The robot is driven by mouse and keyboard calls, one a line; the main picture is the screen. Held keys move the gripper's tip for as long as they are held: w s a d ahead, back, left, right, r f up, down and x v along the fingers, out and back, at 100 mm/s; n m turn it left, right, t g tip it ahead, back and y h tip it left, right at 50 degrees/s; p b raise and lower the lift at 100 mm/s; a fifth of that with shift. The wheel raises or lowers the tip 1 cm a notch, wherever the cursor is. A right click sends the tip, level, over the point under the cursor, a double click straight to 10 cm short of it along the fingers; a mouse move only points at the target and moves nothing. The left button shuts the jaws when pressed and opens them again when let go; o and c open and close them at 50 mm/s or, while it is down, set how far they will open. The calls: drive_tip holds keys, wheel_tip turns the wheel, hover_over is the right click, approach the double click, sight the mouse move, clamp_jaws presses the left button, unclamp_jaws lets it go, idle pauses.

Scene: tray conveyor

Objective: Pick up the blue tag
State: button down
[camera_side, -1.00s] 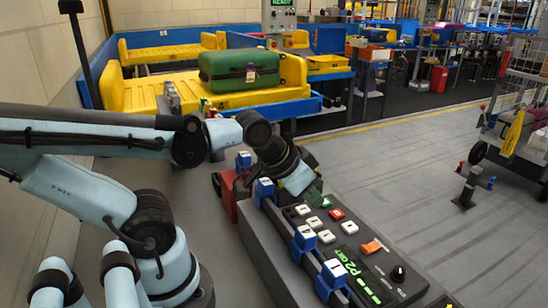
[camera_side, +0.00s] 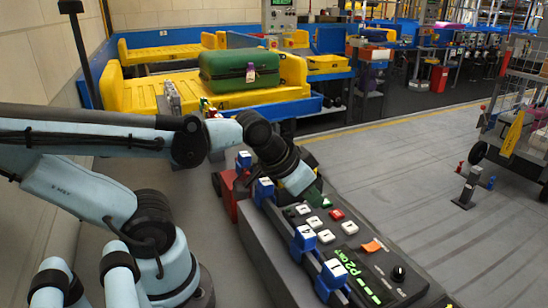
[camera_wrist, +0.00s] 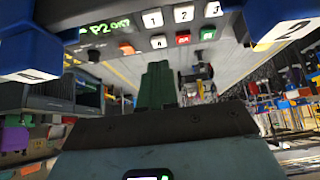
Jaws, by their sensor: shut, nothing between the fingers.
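Several blue blocks with white numbered faces line the panel's left edge in the side view, including a near one (camera_side: 332,273), a middle one (camera_side: 304,239) and a far one (camera_side: 263,190). I cannot tell which, if any, is the blue tag. Two blue blocks also show in the wrist view, at the left (camera_wrist: 28,45) and right (camera_wrist: 278,14). A small pale tag (camera_side: 250,73) hangs on the green suitcase; its colour is unclear. My gripper (camera_side: 314,197) has green fingers, also in the wrist view (camera_wrist: 157,85). They are shut and empty, low over the panel's far end.
The dark control panel (camera_side: 378,262) carries white, red and orange buttons and a black knob. The green suitcase (camera_side: 240,68) lies on the yellow conveyor (camera_side: 145,94) behind. A wheeled cart (camera_side: 520,125) stands at right. Open floor (camera_side: 400,165) lies right of the panel.

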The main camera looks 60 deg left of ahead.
drive_tip(key=c, duration=0.7)
unclamp_jaws()
drive_tip(key=shift+a, duration=0.1)
wheel_tip(320, 180, up, 13)
drive_tip(key=g, duration=0.7)
hover_over(245, 154)
drive_tip(key=shift+f, duration=5.8)
